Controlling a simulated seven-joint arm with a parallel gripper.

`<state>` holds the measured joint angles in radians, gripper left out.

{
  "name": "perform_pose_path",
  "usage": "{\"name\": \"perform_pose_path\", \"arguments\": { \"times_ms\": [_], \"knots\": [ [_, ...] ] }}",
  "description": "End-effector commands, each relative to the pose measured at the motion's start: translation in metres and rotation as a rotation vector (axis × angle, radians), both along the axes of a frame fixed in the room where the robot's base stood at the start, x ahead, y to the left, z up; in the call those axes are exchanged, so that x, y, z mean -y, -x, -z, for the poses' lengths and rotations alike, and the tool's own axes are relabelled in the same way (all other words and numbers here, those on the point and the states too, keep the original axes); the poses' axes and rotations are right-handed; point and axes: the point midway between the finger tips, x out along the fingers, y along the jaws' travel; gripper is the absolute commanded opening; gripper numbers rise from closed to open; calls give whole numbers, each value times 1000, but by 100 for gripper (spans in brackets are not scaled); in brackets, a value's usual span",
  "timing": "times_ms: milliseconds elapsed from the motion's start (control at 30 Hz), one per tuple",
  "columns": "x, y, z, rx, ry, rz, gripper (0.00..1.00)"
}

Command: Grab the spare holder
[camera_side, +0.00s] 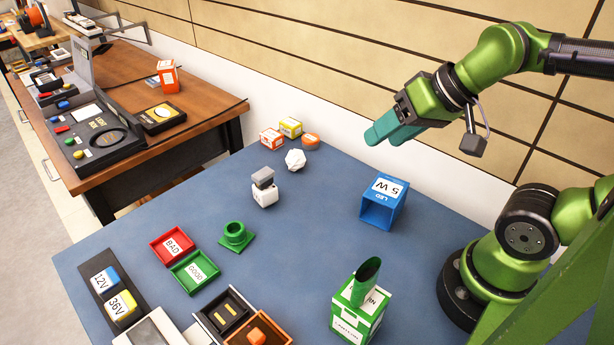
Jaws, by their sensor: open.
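A green holder-like part (235,234), a short round collar on a square base, stands on the blue table (320,215) left of centre. A green and white box (352,318) stands at the front right, with a dark green open tube (367,280) sticking up from its top. I cannot tell from the picture which of these is called the spare holder. My gripper (380,135), with teal fingers, is open and empty in the air at upper right, above and behind the blue box and apart from both green things.
A red BAD tray (172,246) and green GOOD tray (194,271) lie at left. A grey and white block (264,190) and white lump (295,160) stand behind. The table's middle is clear.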

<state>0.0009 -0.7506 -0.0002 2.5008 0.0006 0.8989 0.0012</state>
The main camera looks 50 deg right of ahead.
Motion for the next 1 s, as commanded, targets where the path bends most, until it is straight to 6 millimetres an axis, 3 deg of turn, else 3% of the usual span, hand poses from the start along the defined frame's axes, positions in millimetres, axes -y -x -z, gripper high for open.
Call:
{"name": "perform_pose_path", "arguments": {
  "times_ms": [367,600,900,1000],
  "knots": [
    [0,0,0,-1,1,-2,53],
    [0,0,0,-1,1,-2,90],
    [-2,0,0,-1,1,-8,92],
    [-8,-2,11,-49,2,-34,92]
  ]
}}
